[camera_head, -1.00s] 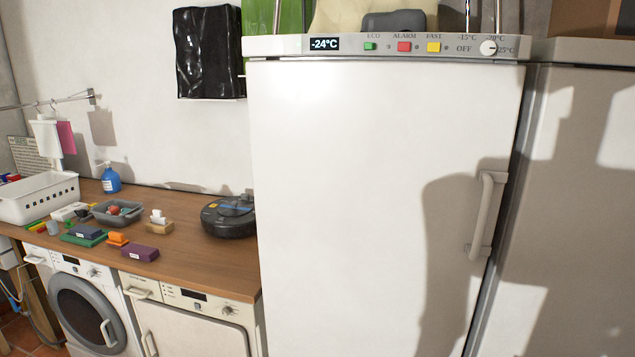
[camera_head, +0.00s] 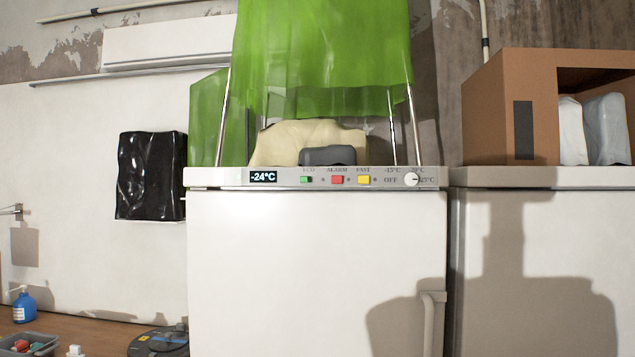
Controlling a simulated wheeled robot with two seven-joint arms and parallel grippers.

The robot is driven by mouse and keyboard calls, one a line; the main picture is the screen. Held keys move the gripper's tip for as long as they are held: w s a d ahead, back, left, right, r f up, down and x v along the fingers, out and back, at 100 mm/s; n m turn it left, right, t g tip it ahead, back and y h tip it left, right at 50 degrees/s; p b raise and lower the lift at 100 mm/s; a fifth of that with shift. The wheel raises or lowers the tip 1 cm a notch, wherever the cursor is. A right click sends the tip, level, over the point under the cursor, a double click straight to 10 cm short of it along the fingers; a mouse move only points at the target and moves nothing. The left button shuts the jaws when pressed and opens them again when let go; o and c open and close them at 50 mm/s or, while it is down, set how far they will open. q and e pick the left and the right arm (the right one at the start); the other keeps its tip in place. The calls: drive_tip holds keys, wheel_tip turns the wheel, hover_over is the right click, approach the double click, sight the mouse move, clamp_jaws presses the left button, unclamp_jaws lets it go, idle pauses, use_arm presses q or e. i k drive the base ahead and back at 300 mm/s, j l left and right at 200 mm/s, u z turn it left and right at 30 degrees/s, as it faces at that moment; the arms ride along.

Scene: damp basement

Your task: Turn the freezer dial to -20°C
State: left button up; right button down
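The white freezer (camera_head: 300,260) stands upright in the middle of the head view, its door shut. Its control panel (camera_head: 225,178) runs along the top edge. The display (camera_head: 263,176) reads -24°C. The round white dial (camera_head: 411,179) sits at the panel's right end, among the marks OFF, -15°C and -25°C; the mark above it is partly hidden. The dial's pointer seems to face right, towards -25°C. A green ECO button (camera_head: 306,180), a red ALARM button (camera_head: 337,180) and a yellow FAST button (camera_head: 363,180) lie left of the dial. Neither gripper is in view.
A green cloth (camera_head: 325,60) hangs on a metal rack above the freezer, with a cream bundle (camera_head: 285,143) and a dark grey one (camera_head: 328,156) below. An open cardboard box (camera_head: 490,110) stands on the white unit at right. The freezer's handle (camera_head: 430,320) juts out at lower right.

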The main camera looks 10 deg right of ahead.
sight(410, 180)
drive_tip(key=i+z, duration=0.15)
drive_tip(key=z, duration=0.35)
drive_tip(key=i+j+z, duration=0.1)
drive_tip(key=z, duration=0.35)
drive_tip(key=i+j+z, duration=0.1)
drive_tip(key=j+z, duration=0.15)
drive_tip(key=z, duration=0.25)
drive_tip(key=i+j+z, duration=0.1)
drive_tip(key=j+z, duration=0.15)
drive_tip(key=z, duration=0.25)
